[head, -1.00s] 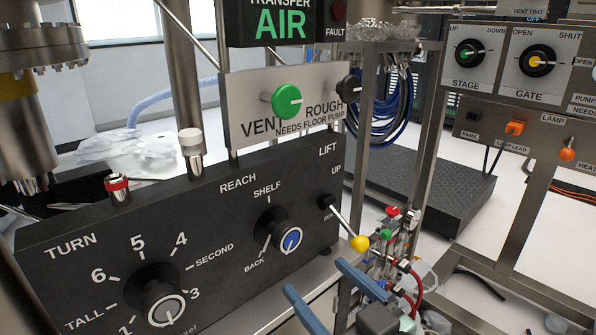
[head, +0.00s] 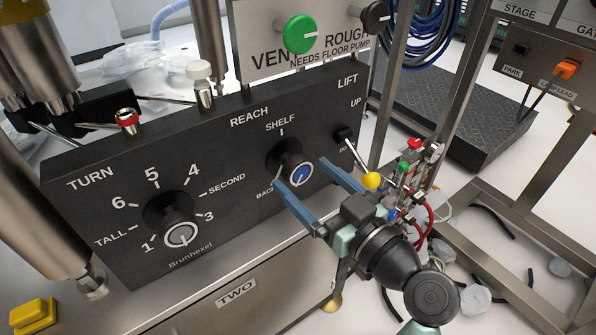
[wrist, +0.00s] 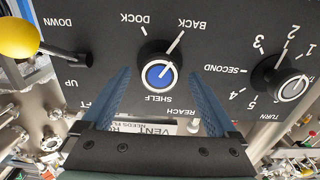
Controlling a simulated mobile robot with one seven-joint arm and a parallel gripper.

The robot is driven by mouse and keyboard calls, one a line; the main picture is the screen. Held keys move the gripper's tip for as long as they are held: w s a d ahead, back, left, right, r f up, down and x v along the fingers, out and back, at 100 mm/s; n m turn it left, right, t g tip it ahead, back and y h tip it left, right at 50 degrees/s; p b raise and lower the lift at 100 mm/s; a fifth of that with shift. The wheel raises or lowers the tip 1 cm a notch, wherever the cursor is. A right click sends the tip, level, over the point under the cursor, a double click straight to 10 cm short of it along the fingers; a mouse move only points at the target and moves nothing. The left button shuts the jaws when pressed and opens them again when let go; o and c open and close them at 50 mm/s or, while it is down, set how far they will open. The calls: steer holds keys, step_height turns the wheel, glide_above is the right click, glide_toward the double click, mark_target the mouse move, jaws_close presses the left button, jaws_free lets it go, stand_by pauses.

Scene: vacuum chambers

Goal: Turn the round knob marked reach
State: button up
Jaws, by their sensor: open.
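The reach knob (head: 301,175) is a round black knob with a blue cap on the dark panel (head: 222,270). Marks for SHELF and BACK show beside it. In the wrist view the knob (wrist: 159,75) sits near the middle, with DOCK also readable, and the white line on its cap appears to slant towards BACK. My gripper (head: 300,171) is open, its two blue fingers on either side of the knob. In the wrist view my gripper (wrist: 159,72) also has one finger on each side of it. I see no clear contact; how deep the tips reach is unclear.
The turn knob (head: 180,234) is left of the reach knob. The lift lever with a yellow ball (head: 372,181) stands close to my right finger. A green vent knob (head: 300,34) is above. Small valves and red tubing (head: 428,215) are at the right.

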mark_target(302, 174)
steer(key=shift+x, duration=1.55)
steer(key=c, duration=1.3)
steer(key=shift+c, duration=0.2)
